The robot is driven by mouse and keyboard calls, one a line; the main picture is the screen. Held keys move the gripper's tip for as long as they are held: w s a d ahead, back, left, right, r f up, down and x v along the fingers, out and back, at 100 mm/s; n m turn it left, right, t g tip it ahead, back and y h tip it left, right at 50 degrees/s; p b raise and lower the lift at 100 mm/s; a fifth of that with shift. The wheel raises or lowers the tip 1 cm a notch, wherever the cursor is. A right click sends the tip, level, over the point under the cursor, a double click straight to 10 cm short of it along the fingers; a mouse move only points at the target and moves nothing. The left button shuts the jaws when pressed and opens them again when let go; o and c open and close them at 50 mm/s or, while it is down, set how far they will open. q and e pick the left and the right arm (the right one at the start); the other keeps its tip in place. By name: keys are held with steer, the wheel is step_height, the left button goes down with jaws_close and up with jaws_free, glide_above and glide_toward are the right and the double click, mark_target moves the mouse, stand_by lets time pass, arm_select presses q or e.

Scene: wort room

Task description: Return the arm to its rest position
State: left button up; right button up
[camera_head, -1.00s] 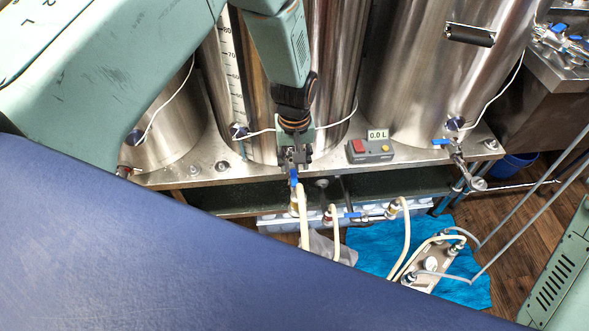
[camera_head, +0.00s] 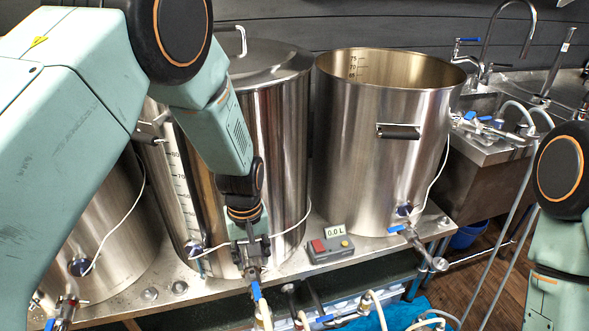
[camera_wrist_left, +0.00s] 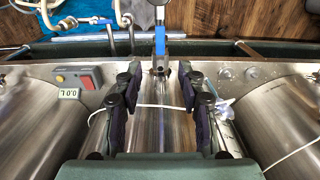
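My left gripper (camera_head: 250,252) is in front of the middle steel kettle (camera_head: 285,140), low down by its outlet valve. The valve's blue lever (camera_head: 256,290) shows just below the gripper. In the left wrist view the two dark fingers of the gripper (camera_wrist_left: 158,92) are spread apart with nothing held between them. The blue lever (camera_wrist_left: 160,40) lies beyond the fingertips, on the midline between them. My right arm (camera_head: 562,215) shows at the right edge, and its gripper is out of view.
A control box (camera_head: 330,248) reading 0.0 L sits on the steel bench right of the gripper. An open kettle (camera_head: 350,150) stands to the right, another kettle (camera_head: 105,240) to the left. A white cable (camera_wrist_left: 160,106) crosses behind the fingers. Hoses (camera_head: 380,310) hang below.

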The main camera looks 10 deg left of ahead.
arm_select(q)
steer(key=s+a+f+m+t, duration=0.3)
steer(key=s+a+f+m, duration=0.15)
steer(key=s+f, duration=0.45)
steer(key=s+f+g, duration=0.2)
steer(key=s+g, duration=0.1)
steer(key=s, duration=1.9)
steer(key=shift+m, duration=0.45)
